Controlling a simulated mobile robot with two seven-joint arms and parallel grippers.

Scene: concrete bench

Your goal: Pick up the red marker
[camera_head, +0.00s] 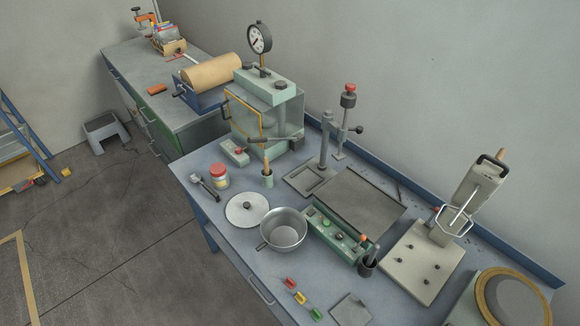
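Small marker-like pieces lie in a slanting row near the bench's front edge, at the bottom middle. Neither of my grippers is in view.
A metal pot (283,231) and a green box with knobs (335,236) stand just behind the row. A dark cup (367,267) and a flat grey plate (351,309) are to its right. A white round lid (246,208) and a red-lidded jar (219,177) are farther left.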

